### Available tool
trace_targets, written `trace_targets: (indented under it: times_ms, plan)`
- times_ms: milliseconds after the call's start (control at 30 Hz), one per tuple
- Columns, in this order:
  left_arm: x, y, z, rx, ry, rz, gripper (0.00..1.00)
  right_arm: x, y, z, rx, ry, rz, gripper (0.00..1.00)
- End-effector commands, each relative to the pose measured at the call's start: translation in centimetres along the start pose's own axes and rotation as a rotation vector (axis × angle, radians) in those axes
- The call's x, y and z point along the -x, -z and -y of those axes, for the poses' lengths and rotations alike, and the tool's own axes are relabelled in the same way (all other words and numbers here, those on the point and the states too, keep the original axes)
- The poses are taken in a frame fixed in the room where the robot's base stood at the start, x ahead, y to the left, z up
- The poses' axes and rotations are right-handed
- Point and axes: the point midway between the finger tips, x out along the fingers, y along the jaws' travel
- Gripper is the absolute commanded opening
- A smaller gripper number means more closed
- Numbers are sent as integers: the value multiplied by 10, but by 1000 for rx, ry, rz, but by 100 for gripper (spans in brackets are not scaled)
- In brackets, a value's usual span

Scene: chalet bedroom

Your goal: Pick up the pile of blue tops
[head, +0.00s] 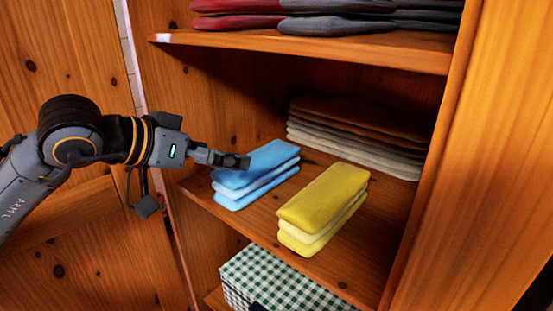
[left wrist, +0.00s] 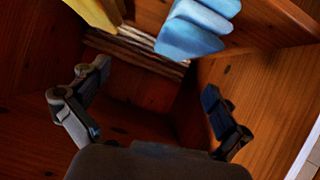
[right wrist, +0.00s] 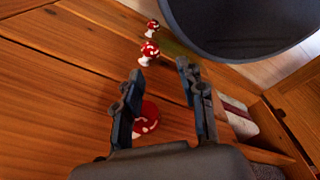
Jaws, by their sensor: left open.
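The pile of blue tops (head: 262,172) lies folded in a stack on the left of the middle cupboard shelf in the head view. It also shows at the top of the left wrist view (left wrist: 190,35). My left gripper (head: 240,161) is at the pile's left end, overlapping its upper edge in the head view; contact cannot be told. In the left wrist view its fingers (left wrist: 155,95) are spread with nothing between them, and the pile appears above them in the picture. My right gripper (right wrist: 160,75) is outside the head view; its fingers are apart in the right wrist view.
A yellow pile (head: 323,208) lies right of the blue one. A brown and grey pile (head: 355,140) is behind. An upper shelf (head: 310,52) bears red and grey piles. A green checked box (head: 275,280) is below. Red mushroom ornaments (right wrist: 149,52) show near my right gripper.

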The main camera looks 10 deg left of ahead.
Motion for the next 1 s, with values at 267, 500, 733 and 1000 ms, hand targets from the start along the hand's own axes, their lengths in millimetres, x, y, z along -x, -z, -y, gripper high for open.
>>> trace_targets:
  times_ms: [267,500,733,1000]
  plan:
    - [-8,5,16,-106,85,10,100,4,-14,11,-3,13,19,40]
    - [-55,6,20,-104,82,8,100,8,-19,25,-6,29,26,40]
    - [-75,5,22,-103,83,8,100,9,-13,20,-4,23,19,40]
    - [-110,6,29,-101,81,9,100,24,-10,13,-2,17,18,40]
